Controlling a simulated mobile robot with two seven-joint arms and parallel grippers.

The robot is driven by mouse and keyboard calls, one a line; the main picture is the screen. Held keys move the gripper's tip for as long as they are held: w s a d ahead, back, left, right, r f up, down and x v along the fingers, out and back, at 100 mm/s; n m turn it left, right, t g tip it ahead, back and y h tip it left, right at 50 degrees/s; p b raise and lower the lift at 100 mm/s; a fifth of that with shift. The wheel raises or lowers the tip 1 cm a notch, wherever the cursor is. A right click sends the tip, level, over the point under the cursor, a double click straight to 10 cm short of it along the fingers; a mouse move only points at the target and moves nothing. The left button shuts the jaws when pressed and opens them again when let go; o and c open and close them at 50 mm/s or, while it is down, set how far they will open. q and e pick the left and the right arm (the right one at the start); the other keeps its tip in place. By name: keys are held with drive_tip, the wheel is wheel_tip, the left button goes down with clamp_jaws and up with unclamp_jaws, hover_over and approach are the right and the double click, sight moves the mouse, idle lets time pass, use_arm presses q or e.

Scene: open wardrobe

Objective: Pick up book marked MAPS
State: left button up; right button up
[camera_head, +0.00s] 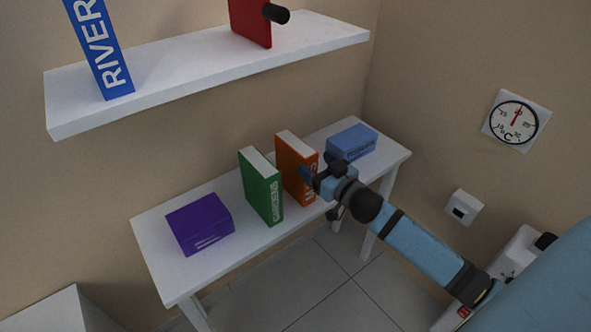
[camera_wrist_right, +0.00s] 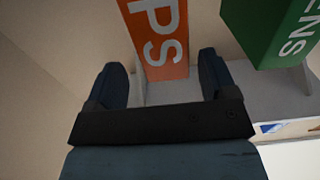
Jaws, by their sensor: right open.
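The orange book (camera_head: 291,163) stands upright on the white table, and my right arm covers part of its lettered spine. In the right wrist view the orange book (camera_wrist_right: 158,38) shows the letters "PS", which fits MAPS. My right gripper (camera_head: 317,168) is in front of the spine, open and empty. In the wrist view its two fingers (camera_wrist_right: 162,66) lie to either side of the spine's lower end. I cannot tell whether they touch it. My left gripper is not in view.
The green GARDENS book (camera_head: 262,187) stands close left of the orange one; it also shows in the wrist view (camera_wrist_right: 272,32). A purple box-like book (camera_head: 200,222) and a blue one (camera_head: 352,141) lie on the table (camera_head: 160,262). A shelf (camera_head: 190,82) hangs above.

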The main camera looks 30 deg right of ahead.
sight(302, 154)
drive_tip(key=shift+w+a+r, duration=0.1)
drive_tip(key=shift+w+a, duration=0.05)
drive_tip(key=shift+w, duration=0.75)
drive_tip(key=shift+w+a+r, duration=0.1)
drive_tip(key=shift+w+a, duration=0.1)
drive_tip(key=shift+w, duration=0.7)
drive_tip(key=shift+w+a, duration=0.15)
drive_tip(key=shift+w, duration=0.75)
drive_tip(key=c, duration=1.4)
clamp_jaws()
drive_tip(key=shift+r, duration=0.1)
